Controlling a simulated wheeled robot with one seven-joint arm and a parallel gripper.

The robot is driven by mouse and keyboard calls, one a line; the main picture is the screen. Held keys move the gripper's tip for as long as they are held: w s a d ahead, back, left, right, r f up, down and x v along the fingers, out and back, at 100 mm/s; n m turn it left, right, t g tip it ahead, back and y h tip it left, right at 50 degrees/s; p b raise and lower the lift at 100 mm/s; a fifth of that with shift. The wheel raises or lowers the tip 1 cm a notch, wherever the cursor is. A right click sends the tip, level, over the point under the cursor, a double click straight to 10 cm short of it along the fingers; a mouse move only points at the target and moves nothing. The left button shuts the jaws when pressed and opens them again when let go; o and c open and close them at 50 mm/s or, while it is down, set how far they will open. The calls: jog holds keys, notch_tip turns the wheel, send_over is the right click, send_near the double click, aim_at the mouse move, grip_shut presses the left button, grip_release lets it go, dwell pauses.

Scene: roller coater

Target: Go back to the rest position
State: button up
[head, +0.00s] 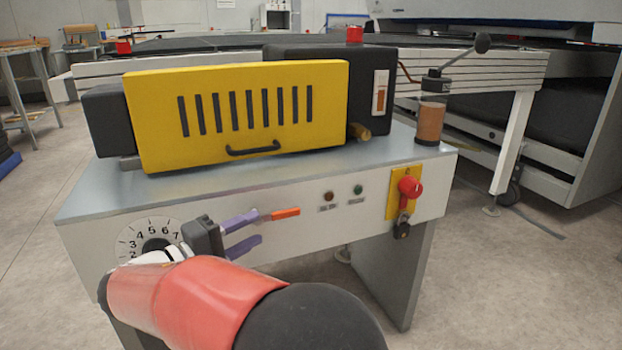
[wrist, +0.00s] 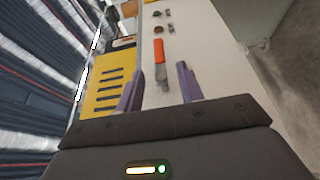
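My gripper (head: 258,228) is in front of the machine's white front panel (head: 285,250), to the right of the numbered dial (head: 152,236). Its two purple fingers are spread apart, with nothing held between them. An orange-ended lever or handle (head: 285,213) shows just beyond the fingertips. In the wrist view my gripper (wrist: 160,76) is open, and the orange piece (wrist: 159,50) with a grey part lies beyond the gap between the fingers. My arm covers part of the dial and the lower left of the machine.
The roller coater has a yellow slotted guard (head: 240,135) on a grey top. A brown container (head: 430,120) stands at the right end. Floor (head: 500,280) is clear at right.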

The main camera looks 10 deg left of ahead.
jog(key=s+d+r+m+g+y+p, duration=0.1)
jog(key=d+m+g+p, duration=0.3)
jog(key=d, duration=1)
jog(key=s+d+r+g+y+p, duration=0.2)
jog(key=d+g, duration=0.4)
jog(key=d, duration=0.9)
jog(key=s+d+m+t+y+p, duration=0.1)
jog(key=s+d+m+y+p, duration=0.4)
jog(key=s, duration=0.8)
jog(key=d+m+y, duration=0.1)
jog(key=d+y, duration=0.1)
jog(key=shift+s+m+y, duration=0.2)
jog(key=shift+m+y, duration=0.1)
jog(key=shift+m, duration=0.1)
jog(key=shift+a, duration=0.1)
